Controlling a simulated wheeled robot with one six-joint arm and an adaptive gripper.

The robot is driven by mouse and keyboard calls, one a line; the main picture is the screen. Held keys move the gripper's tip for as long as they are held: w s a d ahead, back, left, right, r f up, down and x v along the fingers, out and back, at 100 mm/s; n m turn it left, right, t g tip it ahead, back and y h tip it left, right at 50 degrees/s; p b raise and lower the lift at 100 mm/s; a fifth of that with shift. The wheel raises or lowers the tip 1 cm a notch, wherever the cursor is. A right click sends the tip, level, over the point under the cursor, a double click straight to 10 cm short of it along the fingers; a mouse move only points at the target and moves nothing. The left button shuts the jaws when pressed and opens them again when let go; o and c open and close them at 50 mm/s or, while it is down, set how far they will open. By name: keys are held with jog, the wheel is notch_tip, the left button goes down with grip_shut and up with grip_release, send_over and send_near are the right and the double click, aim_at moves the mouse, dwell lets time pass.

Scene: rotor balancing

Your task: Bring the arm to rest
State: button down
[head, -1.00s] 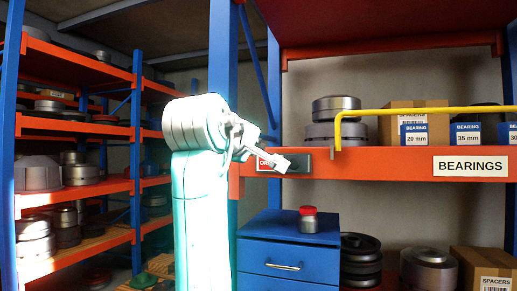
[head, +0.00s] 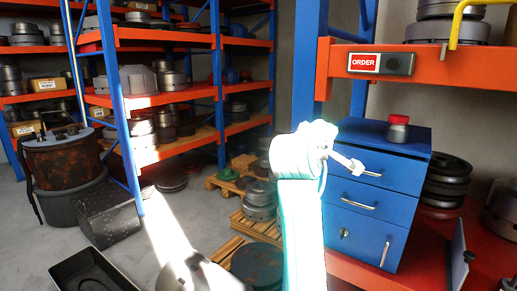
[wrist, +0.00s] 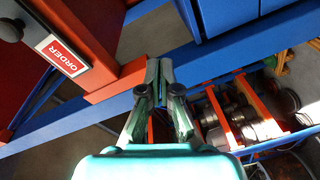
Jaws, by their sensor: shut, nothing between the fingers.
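My arm stands upright in the middle of the head view, with my gripper (head: 349,164) at its top pointing right, in front of the blue drawer cabinet (head: 372,190). In the wrist view my gripper (wrist: 160,82) has its two fingers together with nothing between them. Both fingertips appear clear of the blue rack beam and the orange shelf end seen beyond them.
An ORDER box (head: 381,63) is fixed to the orange shelf beam. A red-capped jar (head: 398,130) stands on the cabinet. Shelves of metal parts fill the left.

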jog(key=s+f+n+t+y, duration=0.15)
jog(key=s+f, duration=0.35)
jog(key=f, duration=1.3)
jog(key=s+f+y, duration=0.3)
jog(key=s+f, duration=0.2)
jog(key=f, duration=1.2)
jog(key=s+f+m+y, duration=0.1)
jog(key=s+f+y, duration=0.2)
jog(key=s+f, duration=1.3)
jog(key=s+r+m+g, duration=0.1)
jog(key=s+m, duration=0.3)
jog(key=s, duration=1.3)
jog(key=s+d+r+m+y, duration=0.1)
jog(key=s+r+m, duration=0.2)
jog(key=s, duration=1.4)
jog(key=shift+s+r+m+g, duration=0.15)
jog(key=shift+r+m+g, duration=0.2)
jog(key=shift+r, duration=0.2)
